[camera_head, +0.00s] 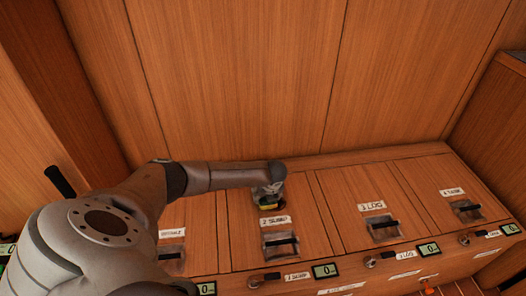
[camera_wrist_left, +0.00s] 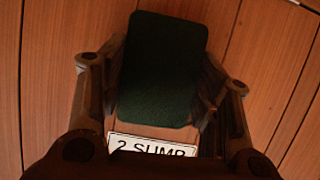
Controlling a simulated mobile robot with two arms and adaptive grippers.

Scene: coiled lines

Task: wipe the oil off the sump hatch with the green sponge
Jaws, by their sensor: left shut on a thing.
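The sump hatch (camera_head: 242,250) is a wooden lid with a "2 SUMP" label and a dark recessed handle, second from the left in the row. My left gripper (camera_head: 268,198) points down over the back part of this hatch. In the left wrist view, the green sponge (camera_wrist_left: 162,70) is a dark green rounded block between the two fingers, and the gripper is shut on it. The "2 SUMP" label (camera_wrist_left: 152,147) shows just below it. I cannot tell whether the sponge touches the lid. No oil can be made out; the gripper and sponge cover part of the lid. My right gripper is not in view.
The 3 LOG hatch (camera_head: 360,212) and another labelled hatch (camera_head: 440,190) lie to the right. Latches and small displays (camera_head: 326,270) line the front edge. A wooden wall (camera_head: 240,80) rises close behind the hatches. My left arm covers the left side.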

